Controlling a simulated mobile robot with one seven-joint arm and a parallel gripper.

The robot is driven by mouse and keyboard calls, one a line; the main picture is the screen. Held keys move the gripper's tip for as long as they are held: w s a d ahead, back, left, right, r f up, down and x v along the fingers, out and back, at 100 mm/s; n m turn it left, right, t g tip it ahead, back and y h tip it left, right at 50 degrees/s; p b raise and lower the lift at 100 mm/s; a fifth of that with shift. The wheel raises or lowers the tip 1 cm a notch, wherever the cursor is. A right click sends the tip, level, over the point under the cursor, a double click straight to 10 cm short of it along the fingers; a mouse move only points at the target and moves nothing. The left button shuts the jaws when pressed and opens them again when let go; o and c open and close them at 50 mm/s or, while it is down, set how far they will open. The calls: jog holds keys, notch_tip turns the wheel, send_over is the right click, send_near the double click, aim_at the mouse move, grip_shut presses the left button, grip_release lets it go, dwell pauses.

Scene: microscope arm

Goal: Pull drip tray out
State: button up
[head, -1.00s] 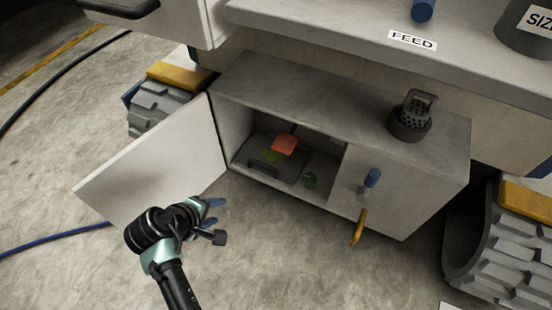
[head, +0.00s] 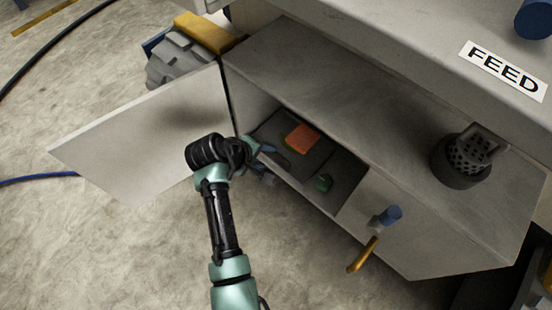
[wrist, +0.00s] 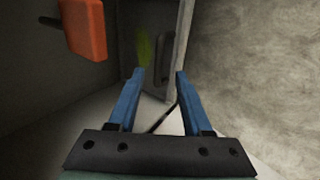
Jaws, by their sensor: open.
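The dark grey drip tray (head: 268,130) lies inside the open low cabinet, in its left part; my gripper partly hides it in the head view. In the wrist view its front (wrist: 181,38) with a dark bar handle (wrist: 162,48) is ahead of my fingers, with a yellow-green smear beside it. My gripper (head: 274,153) is at the cabinet's opening, in front of the tray. In the wrist view the blue fingers (wrist: 160,74) are open and empty, pointing toward the handle. The handle appears beyond the fingertips; contact is not visible.
An orange block-like thing (head: 302,138) sits at the tray, and shows close by in the wrist view (wrist: 84,28). The open door (head: 145,135) stands left; a yellow handle (head: 362,255) sticks out at right.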

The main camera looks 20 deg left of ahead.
aim_at(278, 157)
jog(key=b+x, duration=0.4)
jog(key=x, duration=0.2)
jog(key=shift+s, duration=0.15)
jog(key=shift+b+x, duration=0.65)
jog(key=shift+x, duration=0.25)
jog(key=shift+r, duration=0.1)
grip_shut()
dwell(0.4)
